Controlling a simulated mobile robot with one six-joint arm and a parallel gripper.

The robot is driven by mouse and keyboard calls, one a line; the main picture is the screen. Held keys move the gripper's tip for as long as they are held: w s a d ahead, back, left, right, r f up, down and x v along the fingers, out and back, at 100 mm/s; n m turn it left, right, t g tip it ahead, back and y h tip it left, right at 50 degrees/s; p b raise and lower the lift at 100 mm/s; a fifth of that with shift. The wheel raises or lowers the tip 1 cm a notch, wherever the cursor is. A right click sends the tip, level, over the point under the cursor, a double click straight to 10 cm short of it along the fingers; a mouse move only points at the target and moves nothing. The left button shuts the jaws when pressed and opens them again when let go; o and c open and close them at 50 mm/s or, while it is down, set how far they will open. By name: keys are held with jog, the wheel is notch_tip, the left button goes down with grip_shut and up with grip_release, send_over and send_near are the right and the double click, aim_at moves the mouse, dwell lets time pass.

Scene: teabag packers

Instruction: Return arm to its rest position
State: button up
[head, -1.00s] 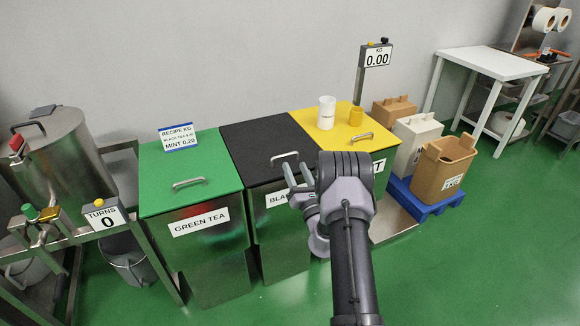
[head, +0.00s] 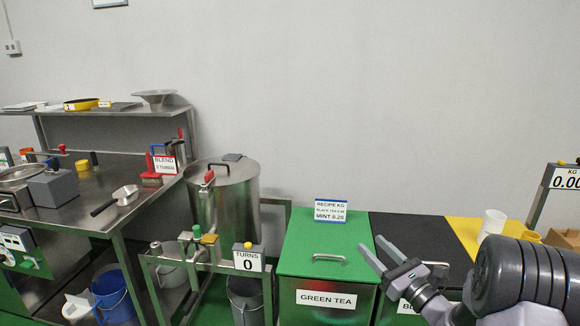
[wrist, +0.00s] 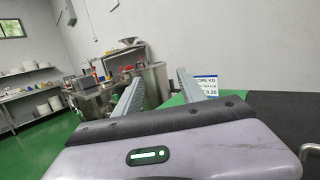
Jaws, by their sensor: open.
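My gripper (head: 376,254) is in the lower right of the head view, in front of the green and black bins. Its two grey fingers are apart, with nothing between them. In the wrist view my gripper (wrist: 158,88) also shows open and empty, its fingers pointing toward the steel drum. My arm is folded up close to the camera at the right edge of the head view and hides part of the black bin.
The green tea bin (head: 325,246) and black-lidded bin (head: 425,233) stand below the gripper. A white cup (head: 491,224) stands on the yellow lid (head: 465,236). A steel drum (head: 228,200) and metal bench (head: 150,195) are to the left. The wall space above is clear.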

jog(key=s+a+r+n+g+y, duration=0.2)
jog(key=s+a+r+n+g, duration=0.2)
jog(key=s+a+n+g, duration=0.5)
jog(key=s+a+r+n+g+y, duration=0.25)
jog(key=s+a+n, duration=0.35)
jog(key=a, duration=0.6)
jog(key=s+a+f+n+g+h, duration=0.2)
jog(key=s+n+g+h, duration=0.3)
jog(key=s, duration=1.1)
jog(key=s+d+n+t+h, duration=0.4)
jog(key=s+d+n+h, duration=0.1)
jog(key=d+n+h, duration=0.1)
jog(key=shift+d, duration=0.9)
jog(key=shift+s, duration=0.1)
